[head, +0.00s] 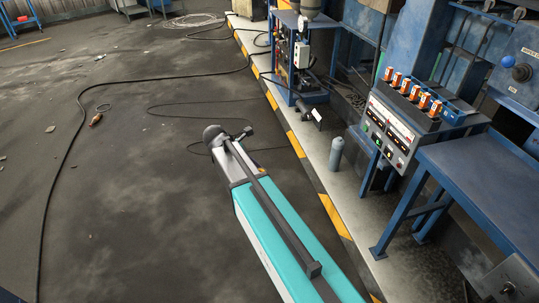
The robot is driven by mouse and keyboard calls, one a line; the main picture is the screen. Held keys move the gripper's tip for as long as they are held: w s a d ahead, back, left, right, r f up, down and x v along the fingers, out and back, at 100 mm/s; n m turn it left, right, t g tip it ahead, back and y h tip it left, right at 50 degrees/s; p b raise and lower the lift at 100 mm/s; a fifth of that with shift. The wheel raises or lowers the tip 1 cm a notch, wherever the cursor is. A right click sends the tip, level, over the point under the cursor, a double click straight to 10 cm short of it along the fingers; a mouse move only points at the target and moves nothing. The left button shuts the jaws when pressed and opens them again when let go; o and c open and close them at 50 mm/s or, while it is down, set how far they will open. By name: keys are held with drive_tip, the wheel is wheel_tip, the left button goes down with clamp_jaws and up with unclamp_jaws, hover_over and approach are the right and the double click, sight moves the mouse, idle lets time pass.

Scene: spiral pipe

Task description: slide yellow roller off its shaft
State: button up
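I see no yellow roller and no shaft that I can make out in the head view. A long teal and white body with a dark bar along it, which looks like mine, reaches up from the bottom middle. At its far end are a dark rounded part (213,133) and small dark parts that may be my gripper (245,132). They are too small to show fingers or whether anything is held. They are over the dark floor, left of the yellow and black striped edge (297,143).
A control box (390,132) with several orange and white pieces on top stands at the right, beside a blue table (480,175). A grey cylinder (336,154) stands on the pale strip. A blue machine (297,60) is behind. Cables (150,79) cross the mostly open floor at the left.

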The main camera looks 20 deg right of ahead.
drive_tip(key=s+m+g, duration=0.1)
drive_tip(key=s+m, duration=0.1)
drive_tip(key=s+m+g+y, duration=0.1)
drive_tip(key=m+g, duration=0.1)
drive_tip(key=m, duration=0.1)
drive_tip(key=s+a+f+m+g, duration=0.1)
drive_tip(key=s+m, duration=0.1)
drive_tip(key=shift+s+m, duration=0.35)
drive_tip(key=shift+m, duration=0.05)
drive_tip(key=shift+f, duration=0.1)
